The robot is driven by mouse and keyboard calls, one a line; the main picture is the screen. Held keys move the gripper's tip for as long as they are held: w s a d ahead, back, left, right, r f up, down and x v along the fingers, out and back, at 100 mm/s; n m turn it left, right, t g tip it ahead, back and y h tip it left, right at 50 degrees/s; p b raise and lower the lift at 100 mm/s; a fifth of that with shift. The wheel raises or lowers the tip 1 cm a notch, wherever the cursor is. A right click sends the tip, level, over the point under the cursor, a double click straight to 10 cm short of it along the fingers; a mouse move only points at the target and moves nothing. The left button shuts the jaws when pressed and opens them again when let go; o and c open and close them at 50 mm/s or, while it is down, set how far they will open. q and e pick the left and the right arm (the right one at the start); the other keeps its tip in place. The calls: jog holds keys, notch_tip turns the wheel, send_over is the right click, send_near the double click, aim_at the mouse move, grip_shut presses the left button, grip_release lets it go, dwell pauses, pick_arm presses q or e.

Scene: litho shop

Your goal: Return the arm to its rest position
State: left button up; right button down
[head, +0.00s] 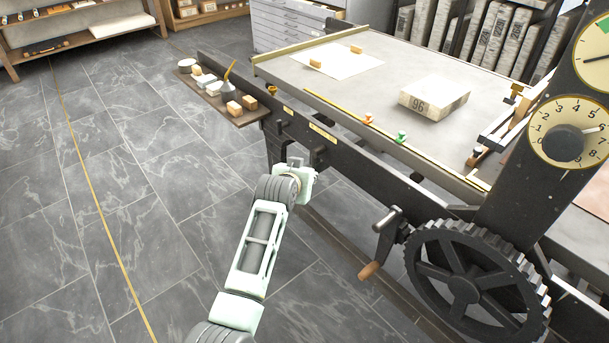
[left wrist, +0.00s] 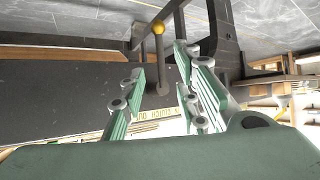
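My left arm (head: 257,245) reaches up from the bottom of the head view, with its pale green wrist (head: 300,183) beside the near side of the press table. The fingers cannot be made out there. In the left wrist view my left gripper (left wrist: 160,82) has its two green-padded fingers apart, with nothing held between them. A dark rod with a yellow ball end (left wrist: 158,27) shows in and beyond the gap; I cannot tell how near it is. My right gripper is in neither view.
The press table (head: 300,72) carries a block marked 96 (head: 434,97) and a paper sheet (head: 350,62). A side shelf (head: 240,118) holds small items. A crank handle (head: 370,270) and toothed wheel (head: 470,285) stand right of my arm. Tiled floor (head: 150,200) lies clear to the left.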

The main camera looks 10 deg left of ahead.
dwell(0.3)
